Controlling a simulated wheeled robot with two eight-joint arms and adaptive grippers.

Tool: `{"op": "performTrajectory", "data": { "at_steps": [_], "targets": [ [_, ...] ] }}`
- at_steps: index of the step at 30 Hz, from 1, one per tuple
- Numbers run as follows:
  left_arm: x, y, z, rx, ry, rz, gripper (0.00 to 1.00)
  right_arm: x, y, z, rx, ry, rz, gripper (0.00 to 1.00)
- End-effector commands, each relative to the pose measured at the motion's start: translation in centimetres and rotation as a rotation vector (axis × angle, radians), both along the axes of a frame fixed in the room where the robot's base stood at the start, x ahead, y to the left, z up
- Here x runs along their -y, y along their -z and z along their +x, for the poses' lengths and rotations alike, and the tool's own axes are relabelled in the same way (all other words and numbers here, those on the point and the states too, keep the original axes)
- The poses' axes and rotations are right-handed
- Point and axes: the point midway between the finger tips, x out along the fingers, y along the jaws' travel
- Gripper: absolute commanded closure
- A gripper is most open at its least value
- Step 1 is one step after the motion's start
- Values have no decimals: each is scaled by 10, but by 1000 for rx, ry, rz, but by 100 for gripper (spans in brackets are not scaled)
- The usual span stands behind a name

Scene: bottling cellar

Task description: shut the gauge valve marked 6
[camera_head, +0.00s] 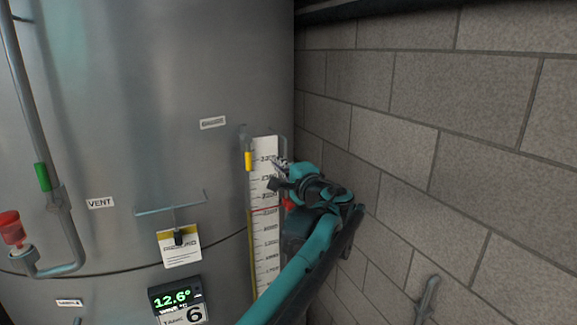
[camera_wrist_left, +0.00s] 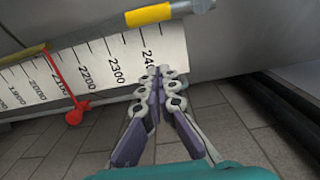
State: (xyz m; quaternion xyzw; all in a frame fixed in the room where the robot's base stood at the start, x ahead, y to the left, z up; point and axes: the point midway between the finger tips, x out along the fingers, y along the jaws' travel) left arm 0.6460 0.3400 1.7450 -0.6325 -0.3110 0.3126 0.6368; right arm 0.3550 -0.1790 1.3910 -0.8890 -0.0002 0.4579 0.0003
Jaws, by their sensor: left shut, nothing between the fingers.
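The gauge valve's yellow lever (camera_head: 249,161) hangs downward at the top left of the white level scale (camera_head: 265,235), on the steel tank under a GAUGE label (camera_head: 212,122). In the left wrist view the yellow lever (camera_wrist_left: 150,14) lies past the fingertips, across the scale's far edge. My left gripper (camera_head: 281,164) is at the scale's upper right; its fingertips (camera_wrist_left: 162,72) are together and empty, apart from the lever. The valve body is not clear. My right gripper is not in view.
A block wall (camera_head: 450,120) stands close on the right, with a grey pipe handle (camera_head: 428,295) low on it. A red float marker (camera_wrist_left: 75,116) sits at the scale. A bracket (camera_head: 170,204) with a hanging tag, and a pipe with a green handle (camera_head: 43,177), are left.

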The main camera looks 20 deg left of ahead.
Motion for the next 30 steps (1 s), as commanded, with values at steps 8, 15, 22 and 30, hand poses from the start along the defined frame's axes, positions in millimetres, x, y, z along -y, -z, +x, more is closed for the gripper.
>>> {"op": "performTrajectory", "data": {
  "at_steps": [8, 15, 22, 30],
  "targets": [
    [-34, -2, -12, -1, -1, -1, 100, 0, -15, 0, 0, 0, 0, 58],
    [-41, 0, -18, -1, 1, -1, 100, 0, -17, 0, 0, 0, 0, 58],
    [-41, 0, -18, -1, 1, -1, 100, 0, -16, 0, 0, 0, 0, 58],
    [-42, 1, -20, -26, 0, 22, 100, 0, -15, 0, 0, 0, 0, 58]
  ]
}}
